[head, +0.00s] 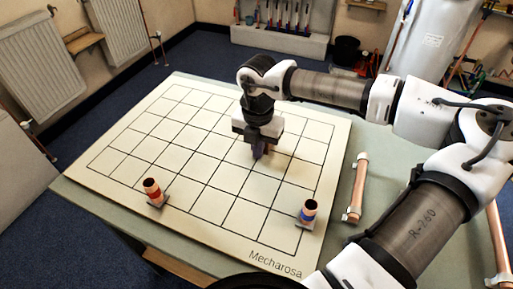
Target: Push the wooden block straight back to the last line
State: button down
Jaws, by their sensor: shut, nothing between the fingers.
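A cream board (262,257) with a black line grid lies on the table. My gripper (259,155) points down over the right-middle part of the grid, with its fingers shut and their tips close to the board. A small brownish patch shows at the fingers; I cannot tell whether it is part of the wooden block or of the gripper. No wooden block shows clearly anywhere else on the board, and the gripper hides the squares right behind it. The grid's far lines are partly hidden by my arm.
A red-banded copper pipe stub (152,190) stands at the board's front left, and a blue-banded one (308,211) at the front right. Most grid squares are clear.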

jog(key=w+d+b, duration=0.1)
jog(key=w+d, duration=0.1)
jog(key=w, duration=0.3)
jog(key=w+d+b, duration=0.1)
jog(key=w+d, duration=0.1)
jog(key=w, duration=0.3)
jog(key=w+d+b, duration=0.1)
jog(key=w+d, duration=0.1)
jog(key=w, duration=0.3)
jog(key=shift+d, duration=0.15)
